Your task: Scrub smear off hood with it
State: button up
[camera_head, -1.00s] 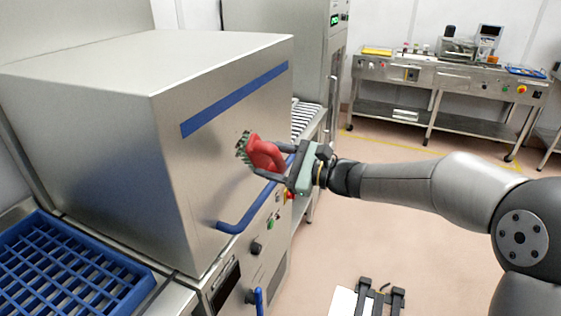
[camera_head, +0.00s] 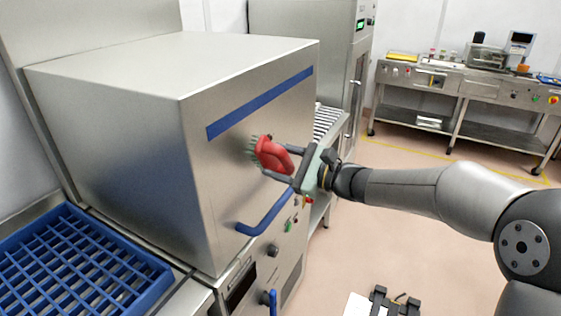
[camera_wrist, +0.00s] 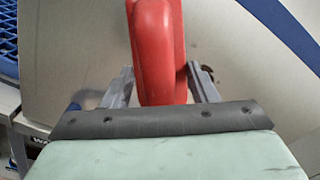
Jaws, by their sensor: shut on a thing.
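My gripper (camera_head: 280,161) is shut on the handle of a red scrub brush (camera_head: 270,153). The brush's dark green bristles face the front of the steel hood (camera_head: 225,175), below its blue stripe. The bristles look at or very close to the panel; I cannot tell whether they touch. In the wrist view, the red brush (camera_wrist: 157,45) stands between both fingers, with the hood panel (camera_wrist: 75,50) behind it. A small dark brown smear (camera_wrist: 208,73) shows on the panel just right of the right finger. Part of the smear may be hidden.
A blue handle bar (camera_head: 265,212) sticks out from the hood below the brush. A blue grid tray (camera_head: 85,265) lies at the lower left. A steel bench (camera_head: 460,90) with equipment stands at the back right. The floor (camera_head: 400,240) between is mostly clear.

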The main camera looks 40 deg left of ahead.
jog(key=shift+s+a, duration=0.1)
jog(key=shift+a, duration=0.8)
jog(key=shift+w+a, duration=0.15)
jog(key=shift+w, duration=1.6)
jog(key=shift+w+a+p, duration=0.2)
jog(key=shift+w+p, duration=0.35)
jog(key=shift+w, duration=0.6)
jog(key=shift+w+a+p, duration=0.15)
jog(key=shift+w+p, duration=0.4)
jog(key=shift+w, duration=0.55)
jog(key=shift+w+a+p, duration=0.2)
jog(key=shift+w+p, duration=0.35)
jog(key=shift+w, duration=0.6)
jog(key=shift+s+b, duration=0.1)
jog(key=shift+b, duration=0.25)
